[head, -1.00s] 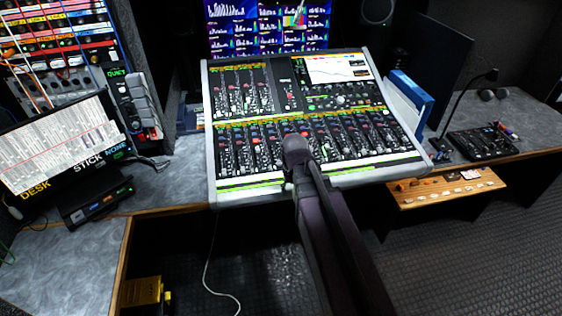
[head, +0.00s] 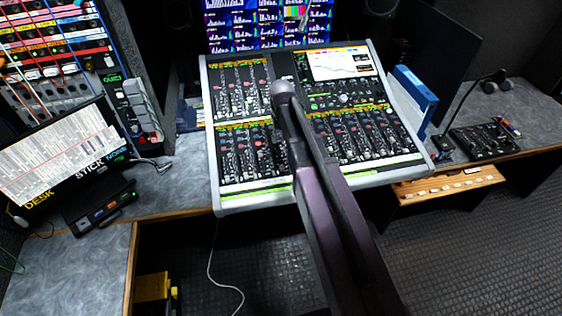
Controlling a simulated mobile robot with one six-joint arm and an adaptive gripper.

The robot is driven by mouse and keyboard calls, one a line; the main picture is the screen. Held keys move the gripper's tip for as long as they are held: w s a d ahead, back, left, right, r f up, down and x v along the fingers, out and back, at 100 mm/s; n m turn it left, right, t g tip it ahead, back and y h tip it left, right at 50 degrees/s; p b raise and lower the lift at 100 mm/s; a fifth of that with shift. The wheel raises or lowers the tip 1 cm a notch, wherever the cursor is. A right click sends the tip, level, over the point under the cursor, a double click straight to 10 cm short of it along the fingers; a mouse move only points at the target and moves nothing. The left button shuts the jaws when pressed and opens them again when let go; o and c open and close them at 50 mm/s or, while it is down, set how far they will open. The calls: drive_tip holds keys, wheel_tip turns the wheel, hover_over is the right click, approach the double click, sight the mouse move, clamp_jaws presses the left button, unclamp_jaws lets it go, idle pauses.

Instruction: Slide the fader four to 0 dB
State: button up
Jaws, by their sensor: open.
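The mixing console (head: 212,160) stands in the middle of the head view, its sloping top facing me. A lower row of several faders (head: 335,148) runs across its front part, and a shorter group (head: 240,95) sits at its upper left. My arm reaches up over the console and covers the centre-left of the lower row. The rounded end of the visible arm is over the middle of the console. My gripper is hidden from view. I cannot tell which fader is number four, its setting, or whether anything touches it.
A bank of screens (head: 240,30) stands behind the console. A blue folder (head: 412,92) and a small black mixer (head: 485,140) are to the right. A wooden ledge (head: 450,185) juts out at front right.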

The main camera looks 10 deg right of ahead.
sight(281, 165)
drive_tip(key=shift+f, duration=0.25)
wheel_tip(281, 165, down, 13)
drive_tip(key=b, duration=1.3)
drive_tip(key=shift+f+b, duration=0.15)
drive_tip(key=shift+b, duration=0.25)
clamp_jaws()
